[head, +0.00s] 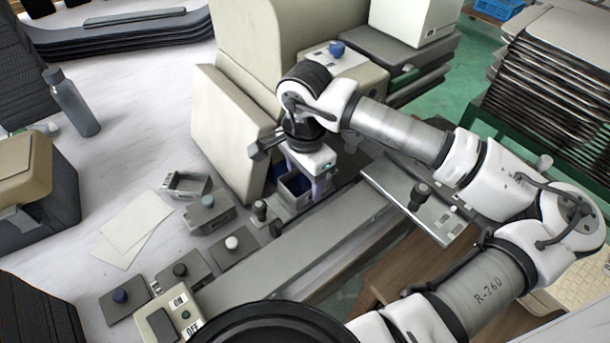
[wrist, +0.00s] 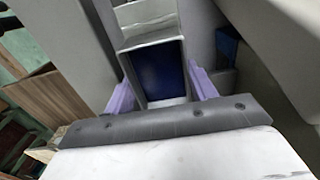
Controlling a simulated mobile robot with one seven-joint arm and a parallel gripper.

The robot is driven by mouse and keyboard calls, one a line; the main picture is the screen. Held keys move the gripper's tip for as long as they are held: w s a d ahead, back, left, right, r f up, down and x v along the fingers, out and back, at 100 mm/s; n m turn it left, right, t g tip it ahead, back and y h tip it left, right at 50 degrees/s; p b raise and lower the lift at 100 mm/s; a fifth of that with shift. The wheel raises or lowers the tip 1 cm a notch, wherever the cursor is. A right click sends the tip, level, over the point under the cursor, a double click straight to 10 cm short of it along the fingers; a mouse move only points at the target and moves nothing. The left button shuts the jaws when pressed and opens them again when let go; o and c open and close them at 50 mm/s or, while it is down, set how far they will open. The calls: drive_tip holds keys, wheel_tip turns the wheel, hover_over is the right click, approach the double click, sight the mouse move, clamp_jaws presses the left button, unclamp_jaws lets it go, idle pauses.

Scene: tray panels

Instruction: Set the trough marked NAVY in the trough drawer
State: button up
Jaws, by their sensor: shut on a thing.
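My gripper (head: 305,188), with pale purple fingers, points down beside the cream machine housing. It is shut on a small grey trough with a navy inside (head: 292,192). In the wrist view the navy trough (wrist: 158,72) sits between the two fingers (wrist: 162,92), one at each side. Its label cannot be read. The trough is low, close to the grey machine bed, and I cannot tell whether it touches anything beneath. I cannot make out the trough drawer for certain; a dark recess at the housing is partly hidden by my arm.
An empty grey trough (head: 186,184) and a grey block with a blue-grey knob (head: 208,212) stand left of the bed. The cream housing (head: 232,125) rises close on the left of my gripper. Knobbed plates, papers (head: 133,230) and a bottle (head: 72,103) lie further left.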

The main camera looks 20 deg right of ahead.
sight(305, 189)
drive_tip(key=shift+f, duration=0.2)
drive_tip(key=o, duration=1.3)
drive_tip(key=shift+r, duration=0.1)
wheel_tip(305, 189, up, 12)
drive_tip(key=shift+r+b, duration=0.15)
drive_tip(key=shift+b, duration=0.55)
